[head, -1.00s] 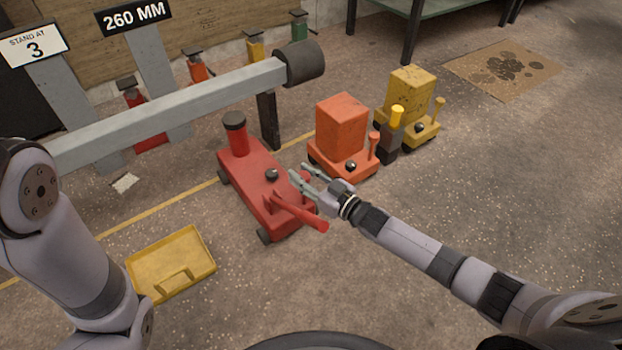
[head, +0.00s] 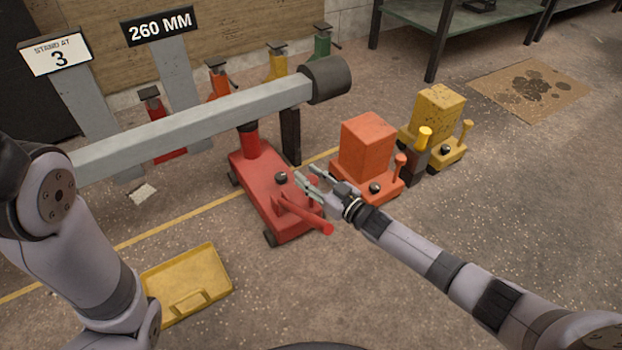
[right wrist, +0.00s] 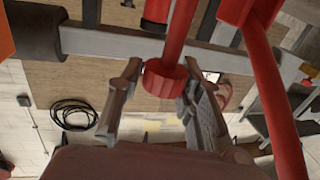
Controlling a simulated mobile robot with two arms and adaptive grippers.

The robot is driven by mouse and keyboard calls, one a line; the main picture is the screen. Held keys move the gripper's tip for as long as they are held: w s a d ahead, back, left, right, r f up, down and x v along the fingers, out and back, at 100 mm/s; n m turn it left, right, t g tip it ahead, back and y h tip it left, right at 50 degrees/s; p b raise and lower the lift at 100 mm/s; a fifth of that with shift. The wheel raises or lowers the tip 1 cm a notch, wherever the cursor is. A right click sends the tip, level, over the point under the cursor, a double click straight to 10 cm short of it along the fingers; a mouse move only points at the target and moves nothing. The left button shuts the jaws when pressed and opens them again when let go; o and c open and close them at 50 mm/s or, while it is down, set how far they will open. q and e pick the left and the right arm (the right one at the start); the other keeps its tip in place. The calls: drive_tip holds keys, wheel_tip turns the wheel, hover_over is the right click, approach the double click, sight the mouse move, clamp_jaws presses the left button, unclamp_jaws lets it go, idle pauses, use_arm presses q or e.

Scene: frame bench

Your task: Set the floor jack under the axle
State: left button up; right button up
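The red floor jack (head: 262,183) stands on the floor with its upright post (head: 250,142) at the grey axle beam (head: 200,125). The beam hides the post's top, so I cannot tell whether it touches. My right gripper (head: 316,183) is at the jack's near end, its fingers on either side of a short red upright grip. In the right wrist view the fingers (right wrist: 160,95) close against both sides of the red knob (right wrist: 165,80). A red handle (head: 306,215) slopes toward me. My left arm shows at the left; its gripper is out of view.
An orange jack (head: 368,145) and a yellow jack (head: 437,115) stand to the right. A dark post (head: 291,135) is under the beam near its hub (head: 325,80). A yellow tray (head: 190,280) lies at front left. Signs read "260 MM" (head: 160,26) and "STAND AT 3" (head: 57,52).

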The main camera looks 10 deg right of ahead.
drive_tip(key=o, duration=0.3)
drive_tip(key=shift+f, duration=0.1)
drive_tip(key=shift+s, duration=0.15)
drive_tip(key=shift+s+d, duration=0.25)
drive_tip(key=v, duration=1.1)
drive_tip(key=shift+s+f, duration=0.1)
drive_tip(key=shift+s, duration=0.1)
